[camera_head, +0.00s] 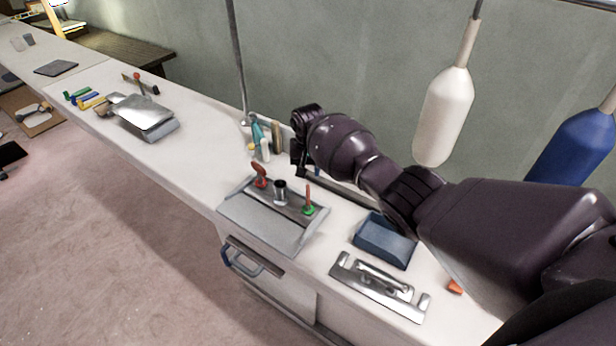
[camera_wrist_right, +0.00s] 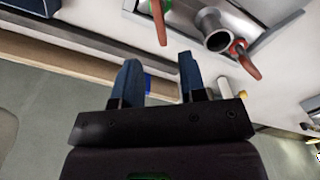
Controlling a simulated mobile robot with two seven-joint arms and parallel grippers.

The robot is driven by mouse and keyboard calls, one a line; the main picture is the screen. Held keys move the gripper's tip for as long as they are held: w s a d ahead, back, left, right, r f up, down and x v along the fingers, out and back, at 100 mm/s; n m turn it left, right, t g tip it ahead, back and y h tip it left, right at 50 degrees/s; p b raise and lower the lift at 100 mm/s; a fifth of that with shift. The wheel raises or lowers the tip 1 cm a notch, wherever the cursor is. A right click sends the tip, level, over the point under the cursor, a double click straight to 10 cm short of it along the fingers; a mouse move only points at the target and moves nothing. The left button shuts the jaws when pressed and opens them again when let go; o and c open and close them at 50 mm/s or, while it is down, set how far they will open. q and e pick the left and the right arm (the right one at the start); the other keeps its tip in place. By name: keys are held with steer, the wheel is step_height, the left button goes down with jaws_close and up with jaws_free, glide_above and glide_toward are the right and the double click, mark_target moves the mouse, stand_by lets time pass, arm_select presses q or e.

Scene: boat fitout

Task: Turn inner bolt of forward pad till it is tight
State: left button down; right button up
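A grey metal pad-like block (camera_head: 262,228) lies on the white bench, with a short metal tube (camera_head: 280,190) upright in its middle. A red-handled piece (camera_head: 261,176) stands to the tube's left, and a red piece with a green base (camera_head: 308,204) to its right. I cannot tell which part is the inner bolt. My right gripper (camera_head: 299,158) is beyond the block, near the wall side. In the right wrist view its two blue fingers (camera_wrist_right: 160,78) are apart with nothing between them. The tube (camera_wrist_right: 214,32) and both red pieces show ahead, apart from the fingers. My left gripper is not in view.
A blue tray (camera_head: 384,243) and a metal plate with a handle (camera_head: 378,287) lie right of the block. Small bottles (camera_head: 262,140) stand behind it. White (camera_head: 444,115) and blue (camera_head: 572,146) fenders hang at the right. The bench left of the block is partly clear.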

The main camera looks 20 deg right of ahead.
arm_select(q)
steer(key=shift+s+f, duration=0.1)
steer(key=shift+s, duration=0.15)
arm_select(e)
step_height(320, 180, up, 2)
steer(key=shift+r, duration=0.2)
